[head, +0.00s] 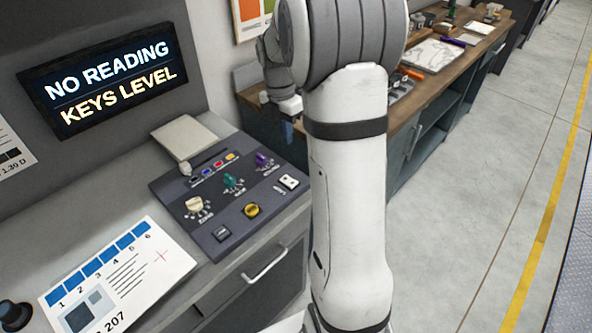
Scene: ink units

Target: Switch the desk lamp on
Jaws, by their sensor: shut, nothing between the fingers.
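I cannot make out a desk lamp in the head view. A dark control panel (232,190) lies on the grey counter. It carries a cream knob (194,205), a green knob (229,180), a purple knob (262,159), a yellow round button (252,210), a black rocker-like switch (222,233) and a white switch plate (289,182). A row of small coloured keys (214,167) runs along its back. No label ties any control to a lamp.
A wall display (112,80) reads "NO READING" and "KEYS LEVEL". A printed sheet (120,275) lies at the front left, beside a dark round object (14,314) cut by the edge. A cluttered wooden bench (425,92) stands behind my arm. The floor (490,190) at right is clear.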

